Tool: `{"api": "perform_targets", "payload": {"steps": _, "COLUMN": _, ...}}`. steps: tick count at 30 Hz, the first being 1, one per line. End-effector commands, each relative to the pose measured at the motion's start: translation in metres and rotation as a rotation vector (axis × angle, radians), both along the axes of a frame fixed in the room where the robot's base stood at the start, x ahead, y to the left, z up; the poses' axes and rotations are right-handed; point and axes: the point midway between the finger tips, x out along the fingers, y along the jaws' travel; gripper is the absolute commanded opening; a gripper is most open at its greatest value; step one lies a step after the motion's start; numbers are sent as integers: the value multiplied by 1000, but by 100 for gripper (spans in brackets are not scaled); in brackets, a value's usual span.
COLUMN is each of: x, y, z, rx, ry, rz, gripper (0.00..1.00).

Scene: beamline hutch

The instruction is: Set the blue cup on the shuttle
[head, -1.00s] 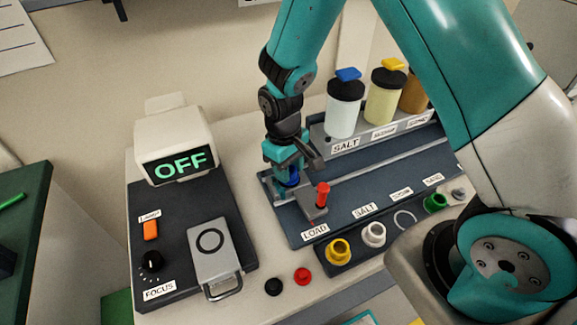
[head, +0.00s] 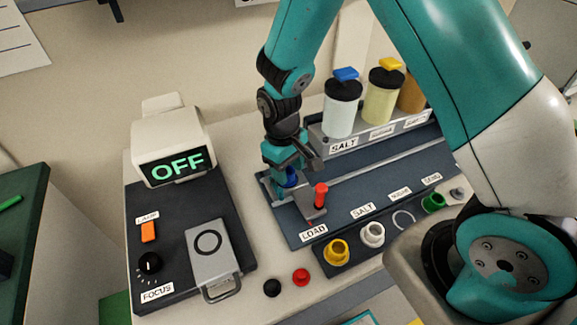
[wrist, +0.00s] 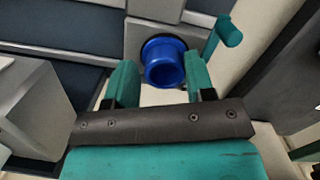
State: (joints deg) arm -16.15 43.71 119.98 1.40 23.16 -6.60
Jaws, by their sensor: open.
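The blue cup (wrist: 165,65) shows in the wrist view between the two teal fingers of my open gripper (wrist: 161,76). In the head view, only a bit of the blue cup (head: 290,178) shows below my gripper (head: 292,163). The grey shuttle (head: 314,213) with its red post is at the LOAD end of the dark track. The cup appears to stand on a grey plate at that end; my gripper partly hides its base.
A front rack holds a yellow cup (head: 336,251), a white cup (head: 372,235) and a green cup (head: 433,203). Labelled jars (head: 342,110) stand behind the track. The OFF display box (head: 172,145) is at left. Black and red buttons (head: 301,277) sit in front.

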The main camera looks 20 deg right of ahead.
Motion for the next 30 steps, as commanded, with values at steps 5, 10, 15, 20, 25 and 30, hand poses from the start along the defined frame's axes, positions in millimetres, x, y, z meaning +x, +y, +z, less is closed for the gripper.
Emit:
{"api": "perform_targets", "payload": {"steps": 5, "x": 0, "y": 6, "z": 7, "rx": 16, "ry": 3, "rz": 13, "gripper": 67}}
{"api": "perform_targets", "payload": {"steps": 10, "x": 4, "y": 5, "z": 38, "rx": 13, "ry": -5, "rz": 7, "gripper": 67}}
{"api": "perform_targets", "payload": {"steps": 15, "x": 10, "y": 5, "z": 81, "rx": 10, "ry": -7, "rz": 2, "gripper": 67}}
{"api": "perform_targets", "payload": {"steps": 20, "x": 14, "y": 6, "z": 121, "rx": 7, "ry": -6, "rz": 1, "gripper": 67}}
{"api": "perform_targets", "payload": {"steps": 25, "x": 18, "y": 7, "z": 153, "rx": 5, "ry": -3, "rz": 0, "gripper": 67}}
{"api": "perform_targets", "payload": {"steps": 30, "x": 19, "y": 7, "z": 169, "rx": 3, "ry": -1, "rz": 0, "gripper": 67}}
